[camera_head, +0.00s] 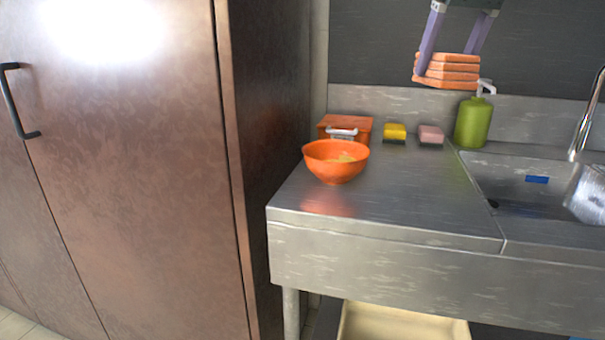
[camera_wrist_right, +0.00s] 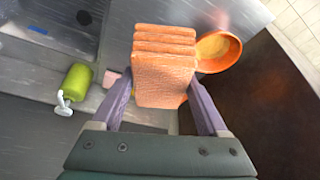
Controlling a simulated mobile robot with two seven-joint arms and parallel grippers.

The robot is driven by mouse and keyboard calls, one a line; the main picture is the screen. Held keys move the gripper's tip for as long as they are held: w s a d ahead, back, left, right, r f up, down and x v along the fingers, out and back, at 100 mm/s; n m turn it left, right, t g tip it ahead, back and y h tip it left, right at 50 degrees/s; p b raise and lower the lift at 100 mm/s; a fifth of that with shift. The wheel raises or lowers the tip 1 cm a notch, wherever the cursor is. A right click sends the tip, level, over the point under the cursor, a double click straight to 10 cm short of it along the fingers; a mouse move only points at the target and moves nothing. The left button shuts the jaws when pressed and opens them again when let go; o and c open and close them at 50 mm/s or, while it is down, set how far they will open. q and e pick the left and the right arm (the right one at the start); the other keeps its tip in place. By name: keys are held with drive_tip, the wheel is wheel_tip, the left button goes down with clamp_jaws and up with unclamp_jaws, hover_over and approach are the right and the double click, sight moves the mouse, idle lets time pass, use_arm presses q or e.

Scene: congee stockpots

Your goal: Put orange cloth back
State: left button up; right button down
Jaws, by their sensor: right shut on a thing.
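The orange cloth (camera_head: 448,70) is a folded stack of several layers, held in the air above the back of the steel counter. My right gripper (camera_head: 447,68) comes down from the top of the head view and is shut on the cloth, one purple finger at each side. In the right wrist view the cloth (camera_wrist_right: 165,70) sits between the fingers of the right gripper (camera_wrist_right: 165,95). Its face hides part of the counter below. My left gripper is not in view.
An orange bowl (camera_head: 336,160) with yellow contents stands before an orange box (camera_head: 346,127). A yellow sponge (camera_head: 395,132), a pink sponge (camera_head: 431,134) and a green soap bottle (camera_head: 473,122) line the back. The sink (camera_head: 520,182) is right; a tall brown cabinet (camera_head: 130,170) is left. The counter's front middle is clear.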

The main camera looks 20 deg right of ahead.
drive_tip(key=f+b, duration=0.1)
drive_tip(key=f, duration=0.4)
drive_tip(key=f+b, duration=0.1)
drive_tip(key=f, duration=0.4)
drive_tip(key=f+b, duration=0.1)
drive_tip(key=f, duration=0.4)
drive_tip(key=shift+s, duration=0.3)
wheel_tip(320, 180, down, 5)
drive_tip(key=shift+b, duration=0.95)
unclamp_jaws()
